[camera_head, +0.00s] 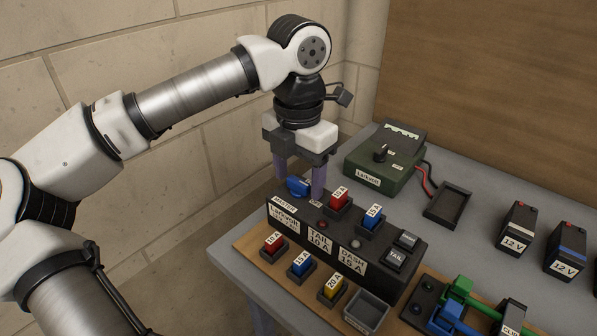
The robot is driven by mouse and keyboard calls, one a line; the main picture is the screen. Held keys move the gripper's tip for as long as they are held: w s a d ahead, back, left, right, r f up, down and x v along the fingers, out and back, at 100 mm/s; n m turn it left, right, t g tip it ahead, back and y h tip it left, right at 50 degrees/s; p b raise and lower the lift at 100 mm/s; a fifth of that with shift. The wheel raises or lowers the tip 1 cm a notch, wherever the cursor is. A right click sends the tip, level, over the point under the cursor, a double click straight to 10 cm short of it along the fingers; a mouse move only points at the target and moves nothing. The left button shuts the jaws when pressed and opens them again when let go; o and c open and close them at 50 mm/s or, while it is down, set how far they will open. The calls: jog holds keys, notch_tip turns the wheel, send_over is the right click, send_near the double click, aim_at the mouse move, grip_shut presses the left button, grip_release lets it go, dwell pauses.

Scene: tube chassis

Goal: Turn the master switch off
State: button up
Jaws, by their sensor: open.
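The master switch (297,186) is a blue knob on the top left end of a black switch panel (395,287), above a label reading MASTER. My gripper (300,190) points straight down over it, with two purple fingers. One finger is at the left of the blue knob and the other at its right. The jaws are open, with the knob between or just behind them; I cannot tell whether they touch it. The knob's exact angle is partly hidden by the fingers.
Red (338,199) and blue (372,217) fuses stand on the panel, right of my gripper. More fuses and a grey bin (367,312) lie in front. A green box (386,160) with a dial stands behind. Two 12 V batteries (517,228) are at right.

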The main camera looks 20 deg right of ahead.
aim_at(299, 180)
jog(key=shift+r, duration=0.15)
notch_tip(299, 180, up, 14)
jog(key=shift+f, duration=0.2)
